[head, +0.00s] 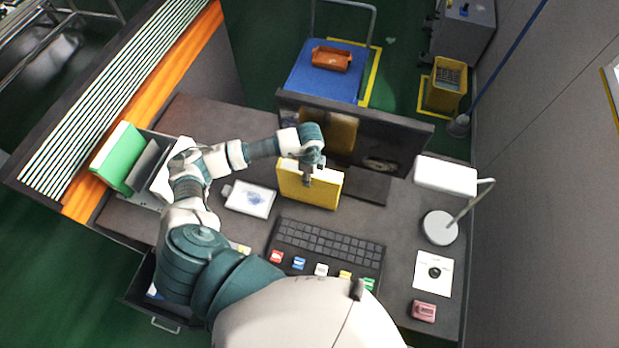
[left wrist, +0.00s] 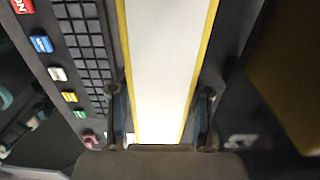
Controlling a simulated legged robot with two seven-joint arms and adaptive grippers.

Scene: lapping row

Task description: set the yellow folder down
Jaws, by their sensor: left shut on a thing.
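The yellow folder (head: 298,190) is upright above or on the desk, between the keyboard and the monitor. My left gripper (head: 308,178) is shut on its top edge. In the left wrist view, the folder (left wrist: 165,60) shows white pages between yellow covers, with the fingers of my left gripper (left wrist: 162,110) on both sides. I cannot tell whether its bottom edge touches the desk. My right gripper is not in view.
The dark monitor (head: 405,138) stands close behind the folder. The keyboard (head: 330,245) lies in front, with several coloured blocks along it. A white pouch (head: 250,200) lies to the left. A lamp (head: 440,228) stands at right. A green folder (head: 118,155) is at far left.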

